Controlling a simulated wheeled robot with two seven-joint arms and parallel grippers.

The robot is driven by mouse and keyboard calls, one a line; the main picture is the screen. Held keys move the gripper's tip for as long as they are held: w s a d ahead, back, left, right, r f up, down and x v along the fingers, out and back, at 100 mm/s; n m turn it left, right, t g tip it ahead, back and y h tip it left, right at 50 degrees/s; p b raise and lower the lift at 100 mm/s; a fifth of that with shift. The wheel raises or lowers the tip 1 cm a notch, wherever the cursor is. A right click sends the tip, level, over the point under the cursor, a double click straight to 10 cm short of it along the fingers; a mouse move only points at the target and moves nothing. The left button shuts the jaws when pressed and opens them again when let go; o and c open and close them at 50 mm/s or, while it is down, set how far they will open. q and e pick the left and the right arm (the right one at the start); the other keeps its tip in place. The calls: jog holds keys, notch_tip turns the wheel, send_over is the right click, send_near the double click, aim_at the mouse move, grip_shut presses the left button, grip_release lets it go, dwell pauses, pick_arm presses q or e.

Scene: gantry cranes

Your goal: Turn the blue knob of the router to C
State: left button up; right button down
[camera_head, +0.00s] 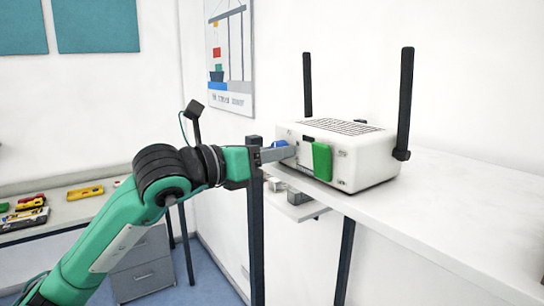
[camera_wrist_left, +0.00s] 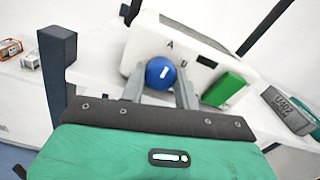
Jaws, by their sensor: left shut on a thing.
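The white router (camera_head: 368,163) stands on a white shelf, with a slotted top and black antennas. Its blue knob (camera_head: 280,144) is at the left of the front face, partly hidden by my left gripper (camera_head: 284,153). In the left wrist view the round blue knob (camera_wrist_left: 160,73) sits between the two grey fingers of my left gripper (camera_wrist_left: 160,88), which is shut on it. A short white mark on the knob tilts up and slightly right. A letter A is printed above the knob; another mark beside it is unclear. No right gripper shows.
A green block (camera_head: 322,161) is on the router's front, right of the knob. The white shelf (camera_head: 450,210) is bare to the right. A grey box (camera_wrist_left: 288,110) shows at right in the wrist view. A bench with tools (camera_head: 70,208) stands at left.

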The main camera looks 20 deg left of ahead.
pick_arm(q)
jog(key=shift+w+a+r+m+b, duration=0.1)
jog(key=shift+m+b, duration=8.75)
jog(key=shift+m, duration=2.85)
jog(key=o, duration=0.9)
jog(key=shift+o, duration=0.3)
